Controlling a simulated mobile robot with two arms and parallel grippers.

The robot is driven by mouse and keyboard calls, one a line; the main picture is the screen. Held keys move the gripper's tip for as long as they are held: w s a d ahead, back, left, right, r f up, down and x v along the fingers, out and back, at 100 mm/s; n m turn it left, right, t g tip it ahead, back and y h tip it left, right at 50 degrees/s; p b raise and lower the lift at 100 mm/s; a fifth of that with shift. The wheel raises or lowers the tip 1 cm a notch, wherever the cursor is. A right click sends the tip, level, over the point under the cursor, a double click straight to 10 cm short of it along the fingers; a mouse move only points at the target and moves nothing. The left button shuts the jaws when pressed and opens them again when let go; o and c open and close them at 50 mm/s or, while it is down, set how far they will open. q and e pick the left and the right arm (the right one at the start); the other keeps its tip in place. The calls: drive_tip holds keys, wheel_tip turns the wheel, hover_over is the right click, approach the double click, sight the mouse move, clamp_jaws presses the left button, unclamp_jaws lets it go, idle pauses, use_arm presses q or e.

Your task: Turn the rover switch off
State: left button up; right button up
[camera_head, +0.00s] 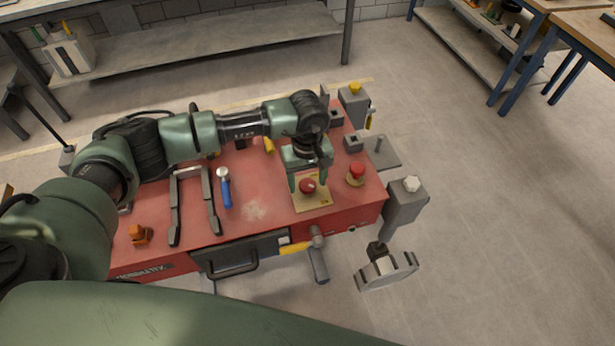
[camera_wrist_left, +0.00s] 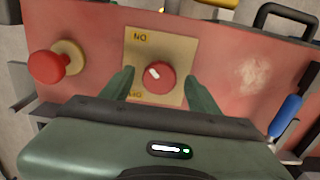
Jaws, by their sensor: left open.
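The rover switch is a round red knob (camera_head: 307,186) on a beige plate (camera_head: 322,203) on the red bench top. In the left wrist view the knob (camera_wrist_left: 160,78) has a white mark at its upper left, slanting towards the "NO" lettering, which looks like ON upside down. A second label at the plate's lower left is partly hidden by a finger. My left gripper (camera_head: 308,184) points down over the plate, open. Its fingers (camera_wrist_left: 161,88) stand on either side of the knob with gaps visible. My right gripper is not in view.
A red mushroom button (camera_head: 355,173) stands right of the plate; it also shows in the left wrist view (camera_wrist_left: 47,67). A blue-handled tool (camera_head: 225,190) and a grey U-shaped handle (camera_head: 208,200) are to the left. A grey clamp-like part (camera_head: 404,203) sticks out at the right edge.

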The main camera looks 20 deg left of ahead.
use_arm(q)
drive_tip(key=shift+f, duration=0.1)
clamp_jaws()
drive_tip(key=shift+f+n+b, duration=0.2)
drive_tip(key=shift+n+b, duration=1)
drive_tip(key=shift+b, duration=0.3)
drive_tip(key=n+b, duration=0.5)
drive_tip(key=n, duration=0.1)
drive_tip(key=shift+w+b, duration=0.1)
drive_tip(key=shift+b, duration=0.3)
drive_tip(key=n+b, duration=0.3)
drive_tip(key=n, duration=0.1)
drive_tip(key=shift+n+b, duration=0.3)
drive_tip(key=shift+n, duration=0.1)
drive_tip(key=n+b, duration=0.2)
drive_tip(key=n, duration=0.2)
drive_tip(key=shift+r+n+b, duration=0.25)
drive_tip(key=shift+n+b, duration=0.05)
drive_tip(key=shift+b, duration=0.1)
drive_tip(key=shift+r, duration=0.1)
unclamp_jaws()
